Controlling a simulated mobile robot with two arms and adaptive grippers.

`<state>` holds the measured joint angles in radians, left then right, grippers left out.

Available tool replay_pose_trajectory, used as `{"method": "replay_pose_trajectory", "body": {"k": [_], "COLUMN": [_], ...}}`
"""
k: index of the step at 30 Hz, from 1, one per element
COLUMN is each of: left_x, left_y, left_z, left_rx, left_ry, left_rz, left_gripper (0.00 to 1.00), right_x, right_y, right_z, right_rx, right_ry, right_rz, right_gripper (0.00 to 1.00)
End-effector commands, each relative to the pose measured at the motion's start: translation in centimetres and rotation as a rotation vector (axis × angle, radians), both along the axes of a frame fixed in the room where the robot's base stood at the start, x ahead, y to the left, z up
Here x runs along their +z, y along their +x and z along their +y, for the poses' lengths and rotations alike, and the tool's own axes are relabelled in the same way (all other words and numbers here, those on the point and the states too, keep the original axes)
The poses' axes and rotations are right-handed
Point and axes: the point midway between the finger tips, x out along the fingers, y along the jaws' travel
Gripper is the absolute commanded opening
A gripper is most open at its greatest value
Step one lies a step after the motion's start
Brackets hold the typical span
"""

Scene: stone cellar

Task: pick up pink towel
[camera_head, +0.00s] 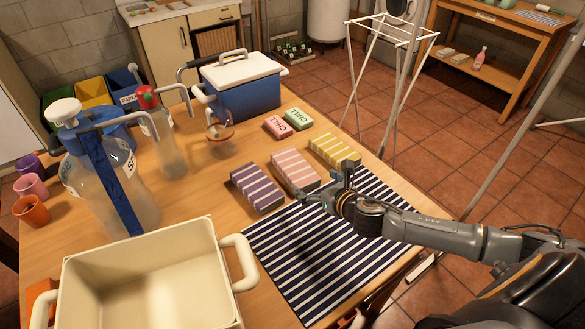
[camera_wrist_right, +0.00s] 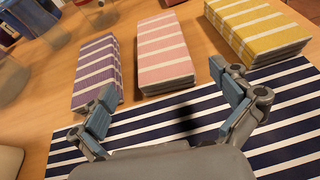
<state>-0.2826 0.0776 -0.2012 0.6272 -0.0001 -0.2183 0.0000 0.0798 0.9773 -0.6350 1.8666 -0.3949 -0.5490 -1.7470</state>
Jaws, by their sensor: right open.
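The pink towel (camera_head: 296,168) is a folded stack with white stripes on the wooden table. It lies between a purple striped towel (camera_head: 257,188) on its left and a yellow striped towel (camera_head: 333,150) on its right. My right gripper (camera_head: 328,184) is above the striped mat, just in front of the pink towel's near end. In the right wrist view the pink towel (camera_wrist_right: 165,52) is straight ahead, beyond and between the open fingers (camera_wrist_right: 168,108), which hold nothing. My left gripper does not show in either view.
A navy and white striped mat (camera_head: 300,262) lies under my right gripper. A cream tub (camera_head: 150,285) stands at the front left, large bottles (camera_head: 110,175) behind it. A blue cooler (camera_head: 243,88) and two small packets (camera_head: 298,118) stand farther back. A drying rack (camera_head: 390,70) is beyond the table.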

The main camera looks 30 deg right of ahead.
Motion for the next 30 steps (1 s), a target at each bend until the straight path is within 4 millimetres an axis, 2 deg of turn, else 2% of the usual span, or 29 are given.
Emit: {"method": "replay_pose_trajectory", "body": {"k": [1,4,8,11,14,19,24,30], "left_x": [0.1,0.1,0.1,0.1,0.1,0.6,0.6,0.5], "left_y": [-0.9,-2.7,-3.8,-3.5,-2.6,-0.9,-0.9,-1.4], "left_z": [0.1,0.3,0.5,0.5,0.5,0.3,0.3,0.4], "left_rx": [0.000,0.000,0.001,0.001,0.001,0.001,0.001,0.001], "left_ry": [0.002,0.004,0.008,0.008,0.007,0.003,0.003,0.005], "left_rz": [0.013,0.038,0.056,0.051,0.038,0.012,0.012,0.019], "left_gripper": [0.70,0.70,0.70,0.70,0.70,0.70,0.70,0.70], "right_x": [-0.2,-0.9,-1.8,-2.1,-2.3,-3.0,-3.9,-4.3], "right_y": [1.2,3.0,4.6,5.3,5.6,7.4,9.4,10.2], "right_z": [0.1,0.2,0.3,0.3,0.3,0.3,0.3,0.3], "right_rx": [-0.005,-0.005,-0.005,-0.003,-0.004,-0.007,-0.005,-0.005], "right_ry": [0.006,0.005,0.006,0.005,0.006,0.009,0.007,0.006], "right_rz": [-0.004,-0.003,-0.001,-0.001,0.000,0.000,-0.001,0.000], "right_gripper": [1.00,1.00,1.00,1.00,1.00,1.00,1.00,1.00]}}
